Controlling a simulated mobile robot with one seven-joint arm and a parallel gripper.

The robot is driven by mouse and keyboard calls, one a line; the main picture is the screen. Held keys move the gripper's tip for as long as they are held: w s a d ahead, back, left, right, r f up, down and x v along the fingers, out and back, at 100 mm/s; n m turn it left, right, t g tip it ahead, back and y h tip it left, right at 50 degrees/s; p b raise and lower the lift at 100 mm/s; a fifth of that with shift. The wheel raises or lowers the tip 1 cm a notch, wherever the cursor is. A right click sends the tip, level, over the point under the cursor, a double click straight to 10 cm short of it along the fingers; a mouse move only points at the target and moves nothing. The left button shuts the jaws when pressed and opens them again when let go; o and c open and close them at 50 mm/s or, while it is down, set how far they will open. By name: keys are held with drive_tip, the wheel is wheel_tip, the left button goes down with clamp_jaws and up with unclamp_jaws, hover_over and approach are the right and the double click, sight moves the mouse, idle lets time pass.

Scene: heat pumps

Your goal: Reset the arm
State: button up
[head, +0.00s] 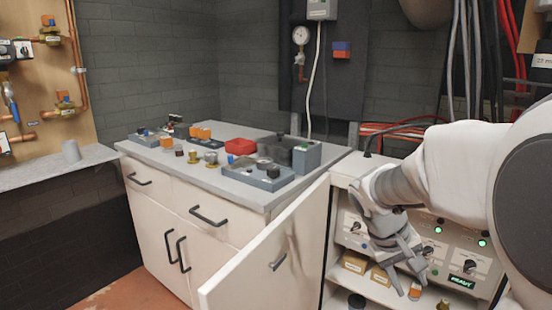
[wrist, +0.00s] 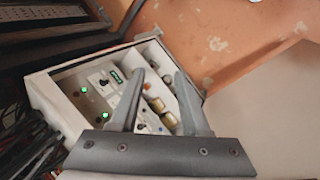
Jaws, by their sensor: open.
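My gripper (head: 402,268) hangs in front of the open white cabinet at the right in the head view, with my arm reaching in from the right edge. In the wrist view my gripper (wrist: 157,95) shows two grey fingers spread apart with nothing held between them. Beyond the fingers is the cabinet's control panel (wrist: 98,83), with knobs and lit green lamps. The same panel (head: 440,234) is partly hidden behind my arm in the head view.
The cabinet's white door (head: 268,258) stands open to the left of my gripper. A grey worktop (head: 222,177) holds several fittings, a red box (head: 240,146) and control units. Small boxes (head: 355,262) sit on the cabinet's lower shelf. Pipes and cables run along the walls.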

drive_tip(key=s+a+r+t+y, duration=0.3)
drive_tip(key=s+a, duration=0.3)
drive_tip(key=s, duration=0.2)
drive_tip(key=s+a+r+t+y, duration=0.2)
drive_tip(key=s+a+r+y, duration=0.1)
drive_tip(key=s+a, duration=0.35)
wheel_tip(320, 180, up, 28)
drive_tip(key=p, duration=2.7)
drive_tip(key=shift+s+d+f+p, duration=0.2)
drive_tip(key=shift+s+d+p, duration=0.1)
drive_tip(key=shift+d+p, duration=0.1)
drive_tip(key=shift+d+m, duration=0.15)
drive_tip(key=shift+m, duration=0.15)
